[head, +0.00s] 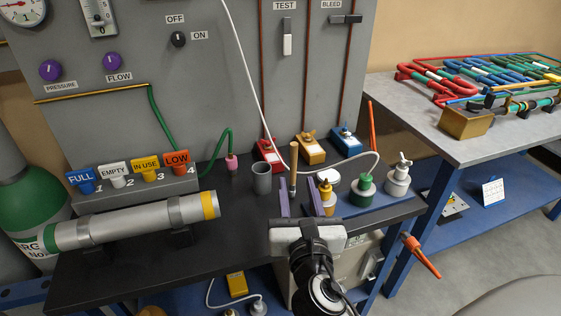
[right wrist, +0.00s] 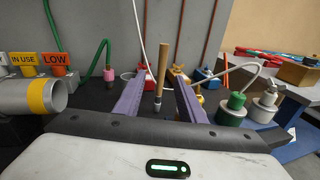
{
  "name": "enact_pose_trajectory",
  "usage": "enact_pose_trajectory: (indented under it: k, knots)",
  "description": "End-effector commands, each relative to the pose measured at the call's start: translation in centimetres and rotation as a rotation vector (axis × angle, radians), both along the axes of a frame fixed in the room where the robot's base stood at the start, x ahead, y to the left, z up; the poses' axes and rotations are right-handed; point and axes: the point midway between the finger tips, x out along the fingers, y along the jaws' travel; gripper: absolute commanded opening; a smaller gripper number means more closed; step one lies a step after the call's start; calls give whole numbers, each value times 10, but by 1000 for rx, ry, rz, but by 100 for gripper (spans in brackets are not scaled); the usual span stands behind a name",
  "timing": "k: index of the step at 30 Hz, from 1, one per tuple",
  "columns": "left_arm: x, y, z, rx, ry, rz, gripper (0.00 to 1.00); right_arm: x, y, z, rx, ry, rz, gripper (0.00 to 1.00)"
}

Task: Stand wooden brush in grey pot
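The wooden brush (head: 294,160) stands upright, handle up, on the dark bench; its metal collar shows low down. In the right wrist view the brush (right wrist: 163,68) rises between the two purple fingers. My right gripper (head: 300,203) is open, with a gap on both sides of the brush; I cannot tell how far its tips reach past it. The grey pot (head: 262,178) stands left of the brush, upright with its open top showing. In the right wrist view the left finger partly hides the pot (right wrist: 128,76). My left gripper is not in view.
A grey cylinder with a yellow band (head: 208,206) lies at the left of the bench. Red (head: 267,155), yellow (head: 308,149) and blue (head: 346,142) valve blocks stand behind. A green bottle (head: 362,191) and a pale bottle (head: 398,180) stand on the right. A white hose crosses nearby.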

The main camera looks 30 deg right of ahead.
Motion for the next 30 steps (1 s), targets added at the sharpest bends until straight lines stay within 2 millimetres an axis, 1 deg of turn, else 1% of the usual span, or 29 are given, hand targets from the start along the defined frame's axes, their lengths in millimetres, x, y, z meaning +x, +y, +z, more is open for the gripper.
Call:
enact_pose_trajectory:
  k: [1,3,5,9,12,17,21,24,27,30]
  knots:
    - [3,0,2,0,-8,1,31,2,-3,6,-36,3,-10,36]
    - [4,0,5,-1,-11,1,31,9,-7,10,-64,4,-16,36]
    - [3,0,5,0,-8,1,31,17,-12,11,-71,5,-16,36]
    - [-4,0,3,-1,6,0,31,35,-22,10,-68,7,-15,36]
    - [-8,0,1,0,14,0,31,43,-26,10,-67,7,-15,36]
    - [-9,0,3,0,17,-1,31,55,-33,11,-65,6,-14,36]
    - [-9,0,5,0,17,-1,31,74,-44,13,-65,6,-14,36]
    - [-9,0,5,0,17,-1,31,85,-50,11,-64,8,-14,36]
    - [-8,-1,5,0,16,-1,31,89,-52,11,-63,7,-13,36]
    - [-7,-1,5,0,13,-1,31,90,-53,10,-63,8,-13,36]
